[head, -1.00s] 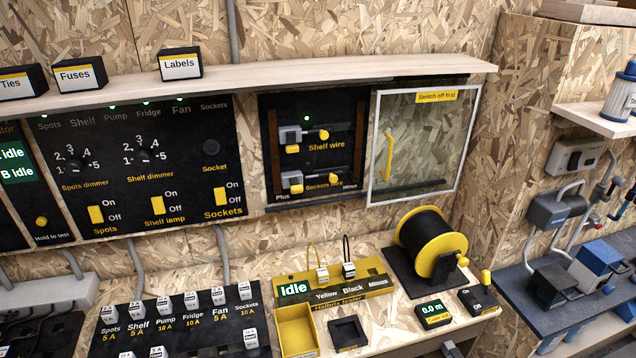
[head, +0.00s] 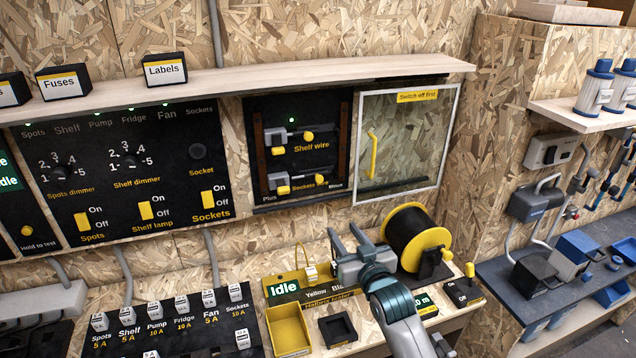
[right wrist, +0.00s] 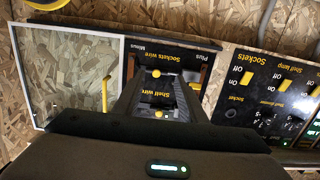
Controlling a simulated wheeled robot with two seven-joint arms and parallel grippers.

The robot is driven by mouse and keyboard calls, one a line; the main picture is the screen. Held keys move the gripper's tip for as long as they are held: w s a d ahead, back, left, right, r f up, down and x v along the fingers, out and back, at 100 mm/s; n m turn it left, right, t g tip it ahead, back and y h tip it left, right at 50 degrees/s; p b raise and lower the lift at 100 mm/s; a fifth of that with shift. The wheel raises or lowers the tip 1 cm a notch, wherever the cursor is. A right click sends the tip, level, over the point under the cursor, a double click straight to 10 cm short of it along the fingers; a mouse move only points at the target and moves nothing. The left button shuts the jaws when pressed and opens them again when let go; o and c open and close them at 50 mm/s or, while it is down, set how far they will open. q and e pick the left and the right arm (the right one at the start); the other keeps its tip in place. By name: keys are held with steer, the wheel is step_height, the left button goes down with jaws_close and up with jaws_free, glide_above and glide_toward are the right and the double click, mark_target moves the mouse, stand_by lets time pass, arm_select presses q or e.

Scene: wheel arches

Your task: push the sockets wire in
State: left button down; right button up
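The sockets wire (head: 291,184) is a grey connector with yellow parts, in the lower row of the black panel (head: 260,185), under the shelf wire (head: 290,139). How far in it sits I cannot tell. A green light shows above the shelf wire; none shows clearly by the sockets wire. The sockets switch (head: 208,199) is a yellow rocker between On and Off. My right gripper (head: 346,236) is open and empty, below and right of the panel. In the right wrist view, its fingers (right wrist: 158,82) frame the upside-down panel and its wires from a distance. My left gripper is not in view.
A glazed door (head: 408,143) with a yellow handle and "Switch off first" label stands open right of the panel. A wooden shelf (head: 240,86) runs above. Below are a yellow wire reel (head: 418,240), a tester (head: 284,289) and a yellow bin (head: 288,332).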

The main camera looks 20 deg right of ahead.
mark_target(320, 180)
steer(key=shift+t, duration=0.5)
steer(key=r, duration=0.1)
steer(key=w+r, duration=0.1)
steer(key=r, duration=0.1)
steer(key=shift+w+d+r, duration=0.15)
steer(key=shift+w+r, duration=0.15)
steer(key=shift+r, duration=0.1)
steer(key=w+p, duration=0.1)
steer(key=w, duration=0.4)
steer(key=w+p, duration=0.1)
steer(key=w, duration=0.4)
steer(key=w+p, duration=0.2)
steer(key=w, duration=0.3)
steer(key=shift+w+a, duration=0.1)
steer(key=shift+a, duration=0.25)
steer(key=shift+w, duration=1.1)
jaws_close()
